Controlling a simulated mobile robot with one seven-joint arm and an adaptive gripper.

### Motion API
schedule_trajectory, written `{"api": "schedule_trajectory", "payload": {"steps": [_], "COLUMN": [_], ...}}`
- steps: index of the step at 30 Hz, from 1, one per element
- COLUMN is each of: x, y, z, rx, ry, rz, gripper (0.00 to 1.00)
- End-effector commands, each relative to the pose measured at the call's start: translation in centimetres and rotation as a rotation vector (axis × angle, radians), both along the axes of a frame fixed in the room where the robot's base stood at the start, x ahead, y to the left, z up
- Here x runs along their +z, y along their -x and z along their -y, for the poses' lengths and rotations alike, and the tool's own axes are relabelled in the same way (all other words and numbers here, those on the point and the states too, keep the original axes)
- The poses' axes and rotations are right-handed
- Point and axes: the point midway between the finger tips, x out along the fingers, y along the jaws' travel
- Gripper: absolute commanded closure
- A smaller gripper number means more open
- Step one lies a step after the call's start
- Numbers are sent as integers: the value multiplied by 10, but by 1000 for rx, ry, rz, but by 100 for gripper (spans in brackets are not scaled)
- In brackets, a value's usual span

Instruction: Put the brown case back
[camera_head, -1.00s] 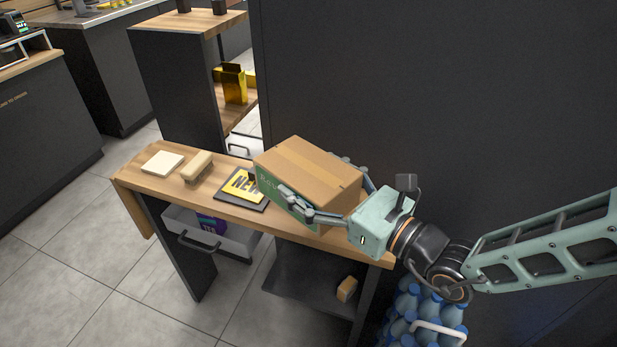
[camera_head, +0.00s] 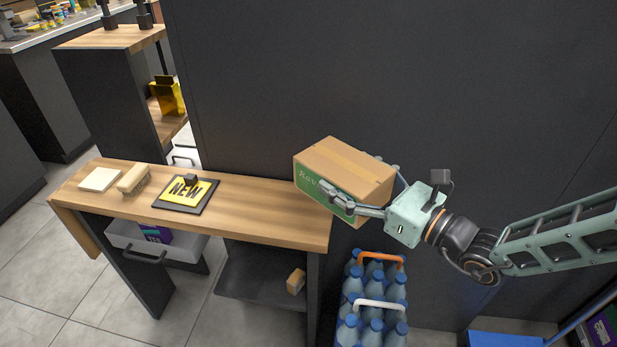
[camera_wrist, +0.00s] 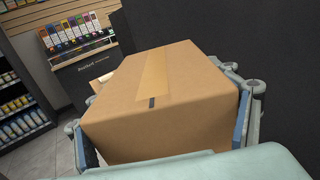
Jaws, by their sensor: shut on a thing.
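The brown case (camera_head: 345,170) is a cardboard box with a tape strip on top and a green printed panel on its near side. My gripper (camera_head: 360,190) is shut on it, with fingers along its sides. The case is at the right end of the wooden counter (camera_head: 250,212), mostly past that end and in front of the dark wall. Whether it touches the counter edge is hard to tell. In the wrist view the case (camera_wrist: 165,95) fills the middle between the finger pads, and its underside is hidden.
A small brown block (camera_head: 296,281) sits on the shelf below. Blue-capped bottles (camera_head: 372,310) stand on the floor below the case. A blue object (camera_head: 505,339) is at lower right.

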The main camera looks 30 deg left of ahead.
Motion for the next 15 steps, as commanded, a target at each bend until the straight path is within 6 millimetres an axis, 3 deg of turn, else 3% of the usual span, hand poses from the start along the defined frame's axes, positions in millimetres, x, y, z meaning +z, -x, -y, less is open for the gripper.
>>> {"api": "schedule_trajectory", "payload": {"steps": [3, 7, 15], "x": [-5, -15, -30], "y": [-31, -56, -79], "z": [45, 98, 195], "rx": [-63, -125, -238], "ry": [-5, -5, -5], "rz": [4, 3, 2], "gripper": [79, 79, 79]}}
